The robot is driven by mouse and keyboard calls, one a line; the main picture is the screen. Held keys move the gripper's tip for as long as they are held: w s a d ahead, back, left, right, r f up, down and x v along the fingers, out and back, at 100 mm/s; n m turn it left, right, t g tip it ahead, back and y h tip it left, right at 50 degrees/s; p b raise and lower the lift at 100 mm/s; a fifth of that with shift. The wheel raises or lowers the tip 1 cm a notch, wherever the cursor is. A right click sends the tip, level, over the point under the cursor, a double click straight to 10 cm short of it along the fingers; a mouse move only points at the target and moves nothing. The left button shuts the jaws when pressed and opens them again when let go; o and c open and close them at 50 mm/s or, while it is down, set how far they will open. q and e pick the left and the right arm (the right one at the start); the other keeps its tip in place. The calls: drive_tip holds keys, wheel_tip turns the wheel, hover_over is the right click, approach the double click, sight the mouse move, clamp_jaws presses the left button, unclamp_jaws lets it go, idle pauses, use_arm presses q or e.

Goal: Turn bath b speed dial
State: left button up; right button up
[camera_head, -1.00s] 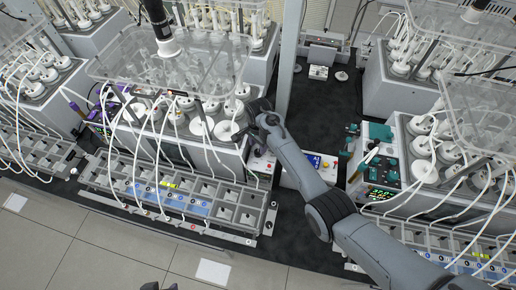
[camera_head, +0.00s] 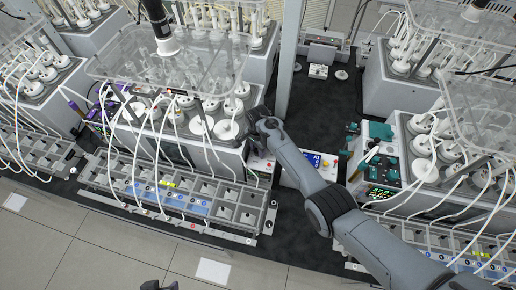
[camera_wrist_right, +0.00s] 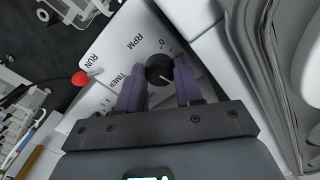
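In the right wrist view, a black round speed dial (camera_wrist_right: 160,68) with a pale pointer mark sits on a white panel (camera_wrist_right: 112,62) lettered RPM, TIMER and RUN, with a 0 near the dial. The two purple fingers of my right gripper (camera_wrist_right: 161,80) stand apart, one on each side of the dial. I cannot tell whether they touch it. In the head view my right gripper (camera_head: 246,128) is at the right end of the middle bath (camera_head: 205,150), above a small white control box (camera_head: 261,165). The dial is hidden there.
A red knob (camera_wrist_right: 80,78) stands at the panel's left edge in the wrist view. White tubes run over the middle bath's front. Another bath (camera_head: 430,160) with a teal-and-white unit (camera_head: 375,165) stands to the right.

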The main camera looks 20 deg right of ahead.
drive_tip(key=shift+n, duration=0.3)
drive_tip(key=shift+n+p, duration=0.4)
drive_tip(key=shift+n, duration=0.6)
drive_tip(key=n+p, duration=0.1)
drive_tip(key=n, duration=0.7)
drive_tip(key=shift+n, duration=2.4)
drive_tip(key=o, duration=0.8)
drive_tip(key=shift+c, duration=0.2)
